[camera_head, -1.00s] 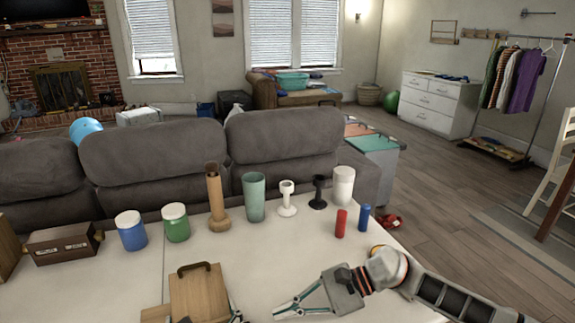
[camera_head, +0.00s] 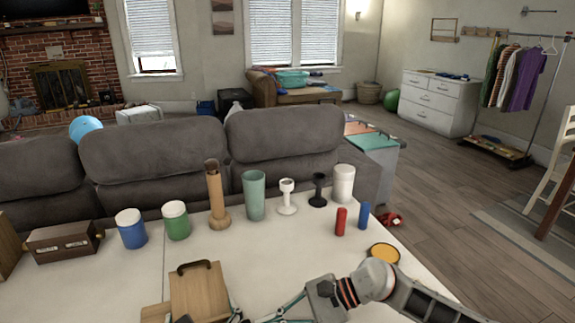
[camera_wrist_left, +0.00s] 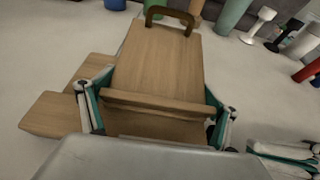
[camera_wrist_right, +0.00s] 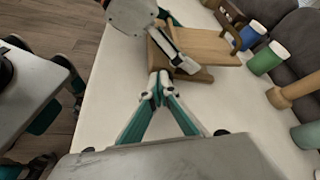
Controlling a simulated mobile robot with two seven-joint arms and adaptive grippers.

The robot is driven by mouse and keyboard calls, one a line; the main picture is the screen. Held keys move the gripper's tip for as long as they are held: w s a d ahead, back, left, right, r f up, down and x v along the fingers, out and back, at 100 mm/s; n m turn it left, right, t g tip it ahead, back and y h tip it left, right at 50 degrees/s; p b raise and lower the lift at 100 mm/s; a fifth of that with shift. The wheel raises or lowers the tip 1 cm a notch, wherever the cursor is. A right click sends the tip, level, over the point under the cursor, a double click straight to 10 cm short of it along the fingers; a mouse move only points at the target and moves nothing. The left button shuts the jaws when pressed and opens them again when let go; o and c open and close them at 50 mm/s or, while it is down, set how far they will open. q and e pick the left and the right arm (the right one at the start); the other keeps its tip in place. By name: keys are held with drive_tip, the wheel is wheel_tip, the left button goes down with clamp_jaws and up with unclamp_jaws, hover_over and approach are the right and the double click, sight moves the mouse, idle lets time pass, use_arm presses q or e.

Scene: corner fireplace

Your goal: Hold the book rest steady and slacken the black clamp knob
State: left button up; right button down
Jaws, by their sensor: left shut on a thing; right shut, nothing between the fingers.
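The wooden book rest (camera_head: 198,290) with a brown handle on its top edge stands at the bottom of the head view. It fills the middle of the left wrist view (camera_wrist_left: 160,60). My left gripper (camera_wrist_left: 155,108) is shut on it, one finger at each side. My right gripper (camera_wrist_right: 158,92) is shut and empty, its tips together beside the book rest; its arm comes in from the right in the head view (camera_head: 268,317). The black clamp knob is not clear. A small dark shape low on the book rest's right side in the left wrist view may be it.
Along the table's far side stand a blue jar (camera_head: 131,230), a green jar (camera_head: 176,222), a wooden tube (camera_head: 216,195) and several cups and stands. The table's middle is clear.

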drive_tip(key=shift+s+a, duration=0.3)
drive_tip(key=shift+a, duration=0.5)
drive_tip(key=shift+w+f, duration=0.2)
drive_tip(key=shift+f, duration=0.1)
idle(0.4)
drive_tip(key=shift+w+a+r, duration=0.1)
drive_tip(key=shift+w, duration=0.15)
drive_tip(key=shift+r, duration=0.1)
idle(0.3)
drive_tip(key=shift+s+r, duration=0.1)
drive_tip(key=shift+r, duration=0.2)
drive_tip(key=shift+w+d, duration=0.35)
drive_tip(key=shift+d, duration=0.6)
drive_tip(key=shift+w+d, duration=0.3)
drive_tip(key=shift+d, duration=0.65)
drive_tip(key=shift+w+d, duration=0.35)
drive_tip(key=shift+d, duration=0.6)
use_arm(q)
drive_tip(key=o, duration=1.1)
